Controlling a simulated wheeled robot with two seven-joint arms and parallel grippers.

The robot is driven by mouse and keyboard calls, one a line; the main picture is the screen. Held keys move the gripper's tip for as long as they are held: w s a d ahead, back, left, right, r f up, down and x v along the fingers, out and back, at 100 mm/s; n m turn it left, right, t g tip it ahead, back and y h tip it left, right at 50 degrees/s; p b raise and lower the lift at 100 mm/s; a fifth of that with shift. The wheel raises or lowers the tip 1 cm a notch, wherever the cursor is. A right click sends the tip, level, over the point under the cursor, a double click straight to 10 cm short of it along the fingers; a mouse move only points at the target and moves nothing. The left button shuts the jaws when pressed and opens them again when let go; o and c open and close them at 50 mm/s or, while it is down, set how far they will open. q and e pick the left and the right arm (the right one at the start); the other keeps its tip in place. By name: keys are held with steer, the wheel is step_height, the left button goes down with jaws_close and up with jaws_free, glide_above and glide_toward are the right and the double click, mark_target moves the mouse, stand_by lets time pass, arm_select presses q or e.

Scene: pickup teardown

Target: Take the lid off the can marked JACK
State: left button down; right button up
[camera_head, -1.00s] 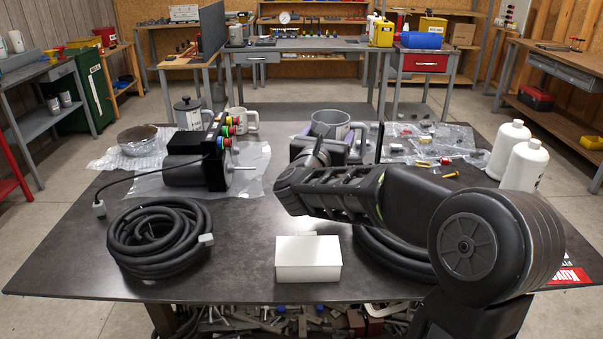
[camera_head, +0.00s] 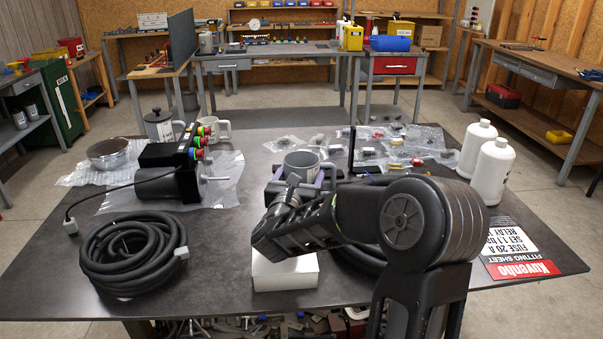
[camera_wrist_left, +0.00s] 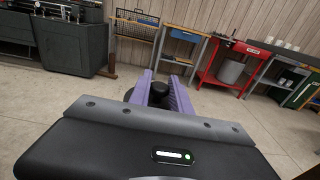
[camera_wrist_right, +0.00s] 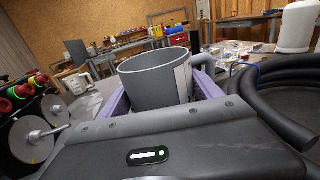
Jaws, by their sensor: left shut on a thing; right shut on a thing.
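A grey open-topped can (camera_head: 301,163) with a handle and a pale label stands up near the table's middle; it also shows large in the right wrist view (camera_wrist_right: 155,84). The writing on its label cannot be read. My right gripper (camera_wrist_right: 162,98) is shut on this can, its purple fingers on either side. My left gripper (camera_wrist_left: 160,86) is seen only in its wrist view, away from the table, shut on a black knob (camera_wrist_left: 159,90) with a dark round edge below, apparently a lid. A second can (camera_head: 160,127), with a dark lid on, stands at the back left.
A black motor unit (camera_head: 168,182) with coloured buttons, a coiled hose (camera_head: 130,255) and a white mug (camera_head: 218,126) are on the left. A white box (camera_head: 285,272) lies in front. Two white bottles (camera_head: 492,165) and a fitting sheet (camera_head: 515,247) are on the right.

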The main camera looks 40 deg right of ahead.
stand_by(0.3)
arm_select(q)
steer(key=shift+f, duration=0.2)
arm_select(e)
steer(key=shift+f, duration=0.1)
steer(key=o, duration=2.1)
arm_select(q)
steer(key=shift+r, duration=0.15)
steer(key=shift+r, duration=0.25)
arm_select(e)
steer(key=shift+r, duration=0.25)
arm_select(q)
step_height(320, 180, down, 3)
steer(key=b, duration=0.2)
steer(key=shift+b, duration=0.3)
arm_select(e)
steer(key=v, duration=1.2)
steer(key=shift+f, duration=0.2)
